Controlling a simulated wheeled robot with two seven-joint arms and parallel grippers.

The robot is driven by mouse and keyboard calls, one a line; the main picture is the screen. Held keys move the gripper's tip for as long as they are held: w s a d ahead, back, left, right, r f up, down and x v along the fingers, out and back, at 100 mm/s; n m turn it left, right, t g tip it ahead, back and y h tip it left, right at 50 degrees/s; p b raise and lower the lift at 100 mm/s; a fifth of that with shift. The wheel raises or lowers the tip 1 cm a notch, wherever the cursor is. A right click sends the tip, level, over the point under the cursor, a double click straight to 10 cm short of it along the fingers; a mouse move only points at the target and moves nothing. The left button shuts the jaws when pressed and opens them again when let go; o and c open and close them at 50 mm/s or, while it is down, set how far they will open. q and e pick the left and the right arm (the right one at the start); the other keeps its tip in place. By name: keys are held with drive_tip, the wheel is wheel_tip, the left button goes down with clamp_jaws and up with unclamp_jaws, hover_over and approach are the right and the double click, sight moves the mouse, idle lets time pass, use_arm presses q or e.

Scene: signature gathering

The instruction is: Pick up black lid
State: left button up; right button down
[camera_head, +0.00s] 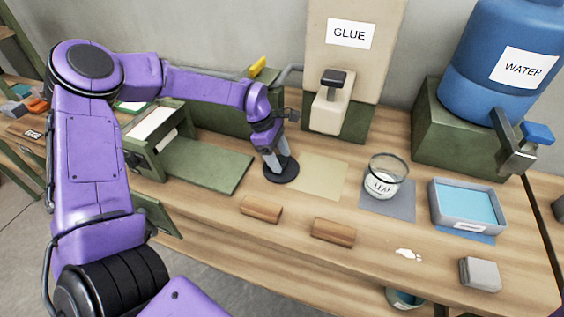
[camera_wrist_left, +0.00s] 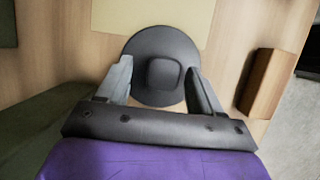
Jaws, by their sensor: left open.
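The black lid (camera_head: 283,173) is a round dark disc lying flat on the wooden table near its middle. In the left wrist view the lid (camera_wrist_left: 162,45) shows a squarish raised knob (camera_wrist_left: 163,75) at its centre. My left gripper (camera_head: 276,162) reaches down over the lid. Its two grey fingers (camera_wrist_left: 160,88) are open, one on each side of the knob, with gaps between fingers and knob. I cannot tell whether the fingertips touch the disc. My right gripper is not in view.
A beige sheet (camera_head: 319,176) lies right of the lid. Two wooden blocks (camera_head: 261,209) (camera_head: 333,232) lie in front. A green box with a lowered flap (camera_head: 205,165) stands left, the glue dispenser (camera_head: 332,106) behind.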

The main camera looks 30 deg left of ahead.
use_arm(q)
drive_tip(key=shift+s+d+f, duration=0.1)
drive_tip(key=shift+f, duration=0.15)
drive_tip(key=shift+s, duration=0.15)
drive_tip(key=c, duration=1.1)
